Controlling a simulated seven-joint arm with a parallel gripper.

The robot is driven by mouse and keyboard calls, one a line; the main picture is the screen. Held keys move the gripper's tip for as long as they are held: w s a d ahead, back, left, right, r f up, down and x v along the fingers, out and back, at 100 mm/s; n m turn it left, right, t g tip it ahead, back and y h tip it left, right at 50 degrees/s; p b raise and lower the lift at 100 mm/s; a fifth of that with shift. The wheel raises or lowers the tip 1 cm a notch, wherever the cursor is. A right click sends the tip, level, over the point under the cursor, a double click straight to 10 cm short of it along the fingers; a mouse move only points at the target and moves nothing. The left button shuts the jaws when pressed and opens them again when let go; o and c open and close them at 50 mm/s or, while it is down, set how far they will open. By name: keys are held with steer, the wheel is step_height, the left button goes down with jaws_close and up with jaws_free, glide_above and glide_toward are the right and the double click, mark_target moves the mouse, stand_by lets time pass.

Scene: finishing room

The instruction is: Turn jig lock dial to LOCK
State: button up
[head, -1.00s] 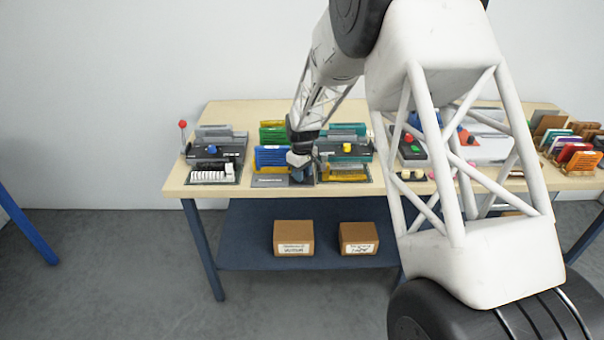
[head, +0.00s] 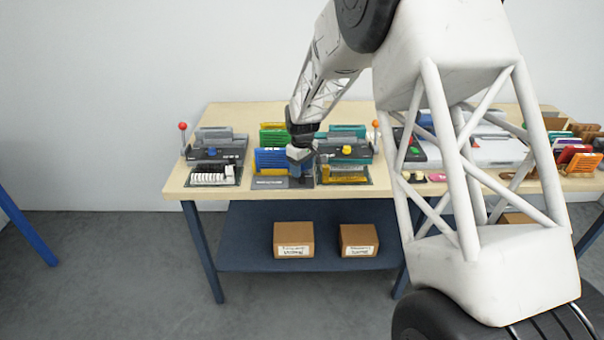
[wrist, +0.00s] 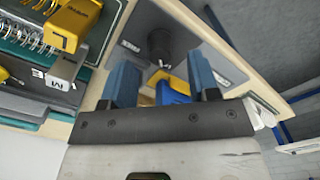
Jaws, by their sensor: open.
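A dark round dial (wrist: 160,42) stands on a grey plate (wrist: 135,22) in the wrist view, with a small pale mark at its lower side. Small labels sit on either side of it; I cannot read them surely. My gripper (wrist: 161,72) is open, its two blue fingers apart, with the dial showing in line with the gap just beyond the tips. I cannot tell whether they touch. In the head view my gripper (head: 299,170) is over the middle station's dark front plate (head: 267,183) and hides the dial.
Blue plates (head: 270,160) stand beside my gripper. Coloured items (head: 578,160) fill the table's right end. Two cardboard boxes (head: 294,240) sit on the lower shelf.

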mark_target(303, 175)
steer(key=shift+r, duration=2.15)
steer(key=shift+s+d+r, duration=0.2)
steer(key=shift+s+r, duration=0.15)
steer(key=shift+r, duration=0.05)
steer(key=s+d+r+m+t, duration=0.1)
steer(key=s+d+r+m, duration=0.1)
steer(key=s+d+r, duration=0.55)
steer(key=s+d+r+m, duration=0.3)
steer(key=s+r, duration=0.6)
steer(key=s, duration=0.6)
steer(key=s+d+m, duration=0.2)
steer(key=s, duration=1.2)
steer(key=s+d+m+t, duration=0.1)
steer(key=s+d+m, duration=0.1)
steer(key=s, duration=1.2)
steer(key=shift+d+r+t, duration=0.3)
steer(key=shift+d+r, duration=0.05)
steer(key=shift+d, duration=0.5)
